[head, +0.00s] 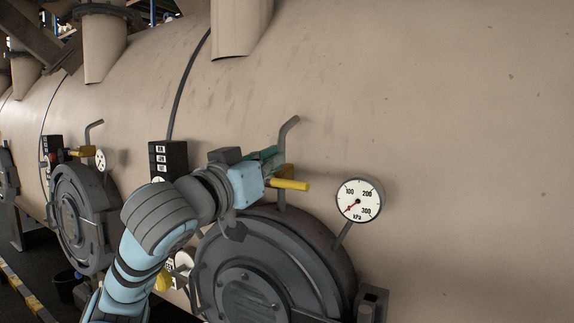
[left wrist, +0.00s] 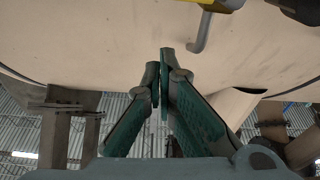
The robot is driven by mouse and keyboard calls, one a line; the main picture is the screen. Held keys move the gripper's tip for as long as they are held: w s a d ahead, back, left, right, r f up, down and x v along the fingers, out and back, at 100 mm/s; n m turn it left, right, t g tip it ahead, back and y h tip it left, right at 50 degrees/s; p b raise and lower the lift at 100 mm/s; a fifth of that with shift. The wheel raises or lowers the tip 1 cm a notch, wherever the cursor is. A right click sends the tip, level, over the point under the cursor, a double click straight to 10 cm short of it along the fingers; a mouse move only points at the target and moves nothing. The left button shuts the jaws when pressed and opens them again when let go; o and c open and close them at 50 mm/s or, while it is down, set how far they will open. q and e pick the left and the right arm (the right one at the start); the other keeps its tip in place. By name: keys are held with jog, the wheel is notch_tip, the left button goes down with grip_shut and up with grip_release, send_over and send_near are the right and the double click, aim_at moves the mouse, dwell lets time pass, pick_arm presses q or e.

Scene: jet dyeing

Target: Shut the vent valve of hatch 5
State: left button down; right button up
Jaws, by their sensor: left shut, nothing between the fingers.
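The vent valve stands above the round grey hatch (head: 265,268) in the head view. Its yellow lever (head: 289,185) points right, roughly level, crosswise to the upright grey vent pipe (head: 287,132) with the bent top. The lever and pipe also show at the top edge of the left wrist view, the lever (left wrist: 222,4) cut off by the frame. My left gripper (head: 272,156) is beside the valve, its green fingers near the pipe and above the lever. In the left wrist view its fingertips (left wrist: 165,58) are together and empty, apart from the lever. I cannot read a hatch number.
A pressure gauge (head: 358,200) on a stem stands right of the valve. A dark label box (head: 168,160) is left of my gripper. Another hatch (head: 84,218) with its own valve is farther left. The beige vessel wall (head: 450,120) is bare on the right.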

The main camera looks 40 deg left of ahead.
pick_arm(q)
jog(key=v, duration=0.3)
dwell(0.6)
